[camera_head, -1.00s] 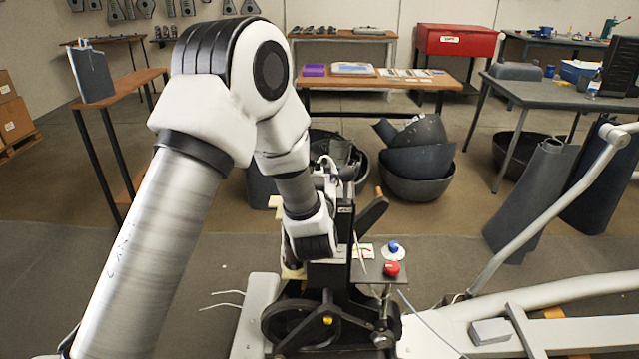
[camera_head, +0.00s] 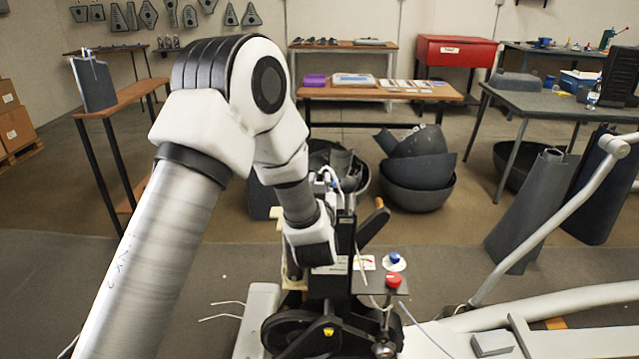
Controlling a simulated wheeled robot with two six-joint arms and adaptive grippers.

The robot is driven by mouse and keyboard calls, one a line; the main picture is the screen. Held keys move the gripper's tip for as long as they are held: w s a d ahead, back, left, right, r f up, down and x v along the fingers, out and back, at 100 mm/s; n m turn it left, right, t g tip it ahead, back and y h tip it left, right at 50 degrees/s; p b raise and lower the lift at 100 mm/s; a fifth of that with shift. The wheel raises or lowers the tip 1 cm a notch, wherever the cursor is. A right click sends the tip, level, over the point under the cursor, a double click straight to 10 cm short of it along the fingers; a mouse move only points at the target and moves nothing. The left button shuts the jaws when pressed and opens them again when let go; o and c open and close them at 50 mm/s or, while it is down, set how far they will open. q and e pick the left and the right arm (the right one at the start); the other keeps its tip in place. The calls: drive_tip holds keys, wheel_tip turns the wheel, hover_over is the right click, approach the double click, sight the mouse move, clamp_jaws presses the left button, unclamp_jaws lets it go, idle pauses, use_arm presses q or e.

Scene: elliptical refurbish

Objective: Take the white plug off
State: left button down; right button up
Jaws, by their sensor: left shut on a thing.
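My left arm comes in from the left and bends down to its wrist at the black upright of an elliptical machine (camera_head: 300,330). My left gripper (camera_head: 329,205) is by the top of this upright, mostly hidden behind the wrist and forearm. It is shut on the white plug (camera_head: 327,177), a small white piece with white cable showing just above and behind the wrist. The plug's lower part and its socket are hidden, so I cannot tell whether it is seated. My right gripper is not in view.
A red button (camera_head: 393,281) and a blue knob (camera_head: 394,258) sit just right of the upright. Loose white cable ends (camera_head: 226,310) stick out at the left. The machine's pale frame (camera_head: 560,298) runs right. Dark bowls (camera_head: 418,172) and a table (camera_head: 380,91) stand behind.

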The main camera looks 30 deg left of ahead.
use_arm(q)
drive_tip(key=shift+r, duration=0.1)
drive_tip(key=shift+r+p, duration=3.05)
drive_tip(key=shift+r, duration=0.95)
